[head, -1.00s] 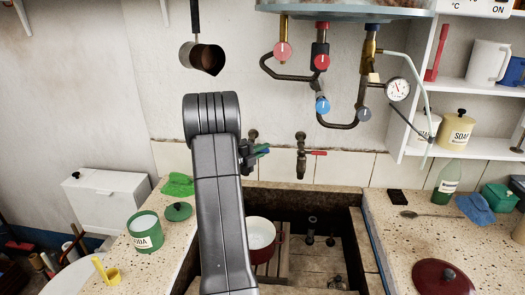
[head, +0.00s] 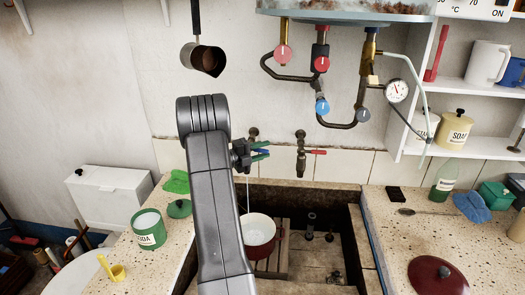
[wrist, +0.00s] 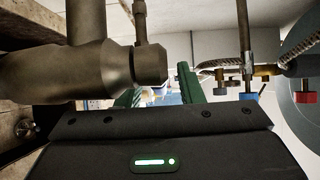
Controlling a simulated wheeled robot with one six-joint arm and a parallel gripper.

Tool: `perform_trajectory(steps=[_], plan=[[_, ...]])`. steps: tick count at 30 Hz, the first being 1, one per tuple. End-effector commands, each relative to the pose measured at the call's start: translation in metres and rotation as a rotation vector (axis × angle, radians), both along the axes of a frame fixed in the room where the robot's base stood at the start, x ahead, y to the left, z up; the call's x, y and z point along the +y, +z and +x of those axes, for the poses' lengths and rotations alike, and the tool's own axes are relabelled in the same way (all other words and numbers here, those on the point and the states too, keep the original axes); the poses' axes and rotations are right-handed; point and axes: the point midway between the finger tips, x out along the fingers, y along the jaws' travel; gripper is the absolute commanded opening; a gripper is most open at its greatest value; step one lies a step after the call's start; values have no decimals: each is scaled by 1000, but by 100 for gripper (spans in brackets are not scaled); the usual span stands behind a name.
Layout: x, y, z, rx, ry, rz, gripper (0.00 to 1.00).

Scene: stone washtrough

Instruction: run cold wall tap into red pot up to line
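The red pot (head: 262,248), white inside, stands on a wooden rack in the sunken stone trough. A thin stream of water (head: 248,196) falls into it; I cannot make out the level or a line. The left wall tap (head: 253,134) is mostly hidden behind my arm and gripper; its metal body (wrist: 85,68) fills the left of the wrist view. In the wrist view the fingers (wrist: 160,88) are also apart.
A second wall tap (head: 301,160) with a red lever is to the right. Heater pipes with valves (head: 322,106) hang above. A dark red lid (head: 437,277) lies on the right counter. A soda tin (head: 150,236) stands on the left counter.

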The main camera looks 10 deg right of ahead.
Motion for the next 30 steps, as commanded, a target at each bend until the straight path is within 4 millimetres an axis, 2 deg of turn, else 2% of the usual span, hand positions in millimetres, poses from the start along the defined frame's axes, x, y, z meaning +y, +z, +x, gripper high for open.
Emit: perform_trajectory(steps=[7,11,24,30], plan=[[1,0,0,1,1,0,34],[11,-1,-3,0,3,0,34],[100,-1,-33,0,4,1,34],[124,0,-41,1,2,2,34]])
